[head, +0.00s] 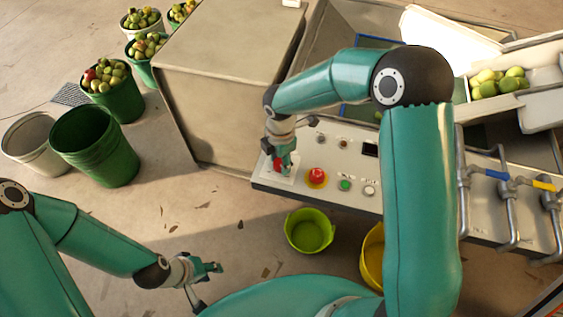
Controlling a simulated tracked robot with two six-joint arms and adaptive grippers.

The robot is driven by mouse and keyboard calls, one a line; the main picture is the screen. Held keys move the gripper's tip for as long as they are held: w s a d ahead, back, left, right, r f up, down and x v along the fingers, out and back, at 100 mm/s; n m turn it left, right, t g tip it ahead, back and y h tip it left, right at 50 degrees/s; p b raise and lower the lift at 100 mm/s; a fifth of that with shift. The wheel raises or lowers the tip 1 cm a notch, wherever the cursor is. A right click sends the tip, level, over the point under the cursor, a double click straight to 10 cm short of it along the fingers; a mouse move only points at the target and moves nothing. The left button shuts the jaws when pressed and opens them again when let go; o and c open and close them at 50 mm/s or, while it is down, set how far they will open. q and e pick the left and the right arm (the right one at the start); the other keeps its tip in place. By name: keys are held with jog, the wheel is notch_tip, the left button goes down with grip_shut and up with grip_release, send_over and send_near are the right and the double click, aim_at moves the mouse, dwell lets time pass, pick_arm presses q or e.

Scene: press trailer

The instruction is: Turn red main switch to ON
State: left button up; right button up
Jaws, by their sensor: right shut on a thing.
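The red main switch (278,164) is at the left end of the grey control panel (266,185), partly hidden by my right gripper (281,165). The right gripper reaches down onto the panel from above and is shut on the switch. The switch's exact angle and any ON mark cannot be made out. My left gripper (213,268) is low at the left, over the floor and away from the panel. Its fingers look apart, with nothing between them.
A red mushroom button (316,175) on a yellow ring sits just right of the switch, beside a green button (345,185) and a white button (369,190). A lime bucket (309,231) stands below the panel. Valve pipes (509,200) are at the right. Fruit buckets (110,92) stand at left.

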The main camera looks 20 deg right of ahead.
aim_at(280, 162)
jog(key=m+b, duration=0.2)
jog(key=m, duration=0.1)
jog(key=shift+f+m, duration=0.15)
jog(key=shift+m, duration=0.25)
jog(key=m+b, duration=0.2)
jog(key=m, duration=0.1)
jog(key=shift+m, duration=0.3)
jog(key=m+b, duration=0.2)
jog(key=m, duration=0.1)
jog(key=shift+m, duration=0.3)
jog(key=shift+m+b, duration=0.75)
jog(key=shift+m, duration=0.85)
jog(key=o, duration=1.1)
jog(key=shift+o, duration=0.2)
jog(key=shift+r, duration=0.2)
notch_tip(280, 162, up, 12)
